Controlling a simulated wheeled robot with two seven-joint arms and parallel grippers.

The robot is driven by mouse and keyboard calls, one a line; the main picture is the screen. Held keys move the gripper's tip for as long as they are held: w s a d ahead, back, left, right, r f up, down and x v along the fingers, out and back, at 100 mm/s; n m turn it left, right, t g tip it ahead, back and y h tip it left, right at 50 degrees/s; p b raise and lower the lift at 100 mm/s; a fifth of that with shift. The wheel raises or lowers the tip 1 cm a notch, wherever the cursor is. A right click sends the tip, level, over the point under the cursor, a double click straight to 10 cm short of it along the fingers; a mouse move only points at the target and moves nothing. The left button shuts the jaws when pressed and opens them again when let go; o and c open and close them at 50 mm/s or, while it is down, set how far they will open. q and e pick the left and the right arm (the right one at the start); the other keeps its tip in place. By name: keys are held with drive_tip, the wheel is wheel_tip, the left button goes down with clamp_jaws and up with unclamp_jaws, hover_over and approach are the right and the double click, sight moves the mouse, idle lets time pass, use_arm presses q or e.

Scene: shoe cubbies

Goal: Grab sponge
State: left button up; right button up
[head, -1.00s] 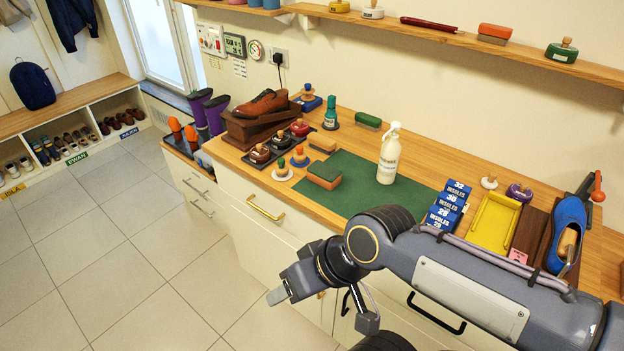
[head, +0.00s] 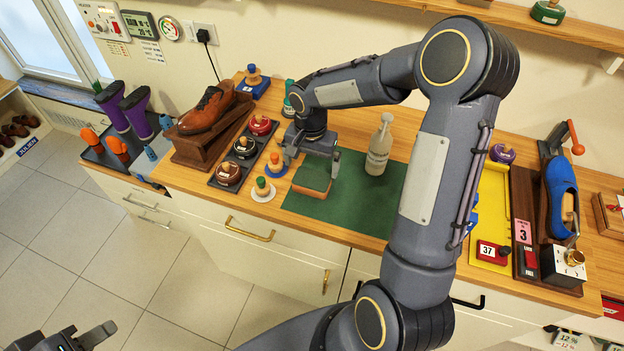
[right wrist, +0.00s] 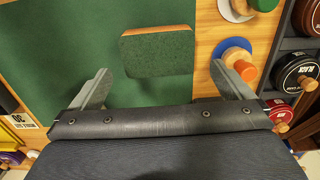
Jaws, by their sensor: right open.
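The sponge (head: 312,179), a block with a green top and orange side, lies on the green mat (head: 345,205) near its left edge. It also shows in the right wrist view (right wrist: 157,52), between and just beyond my two fingertips. My right gripper (head: 312,160) points down close behind and above the sponge, open and empty. Its spread fingers show in the right wrist view (right wrist: 160,70), apart from the sponge. My left gripper (head: 75,338) is partly in view at the bottom left, over the floor, away from the counter; its jaw opening is unclear.
Orange- and green-knobbed round items (head: 263,188) stand just left of the sponge, by a dark tray (head: 226,160) of polish tins. A brown shoe (head: 206,110) on a wooden block is further left.

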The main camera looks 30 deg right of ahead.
sight(312, 178)
wheel_tip(312, 178, down, 6)
drive_tip(key=shift+s+p, duration=0.15)
drive_tip(key=shift+p, duration=0.65)
drive_tip(key=c, duration=0.8)
drive_tip(key=shift+r, duration=0.1)
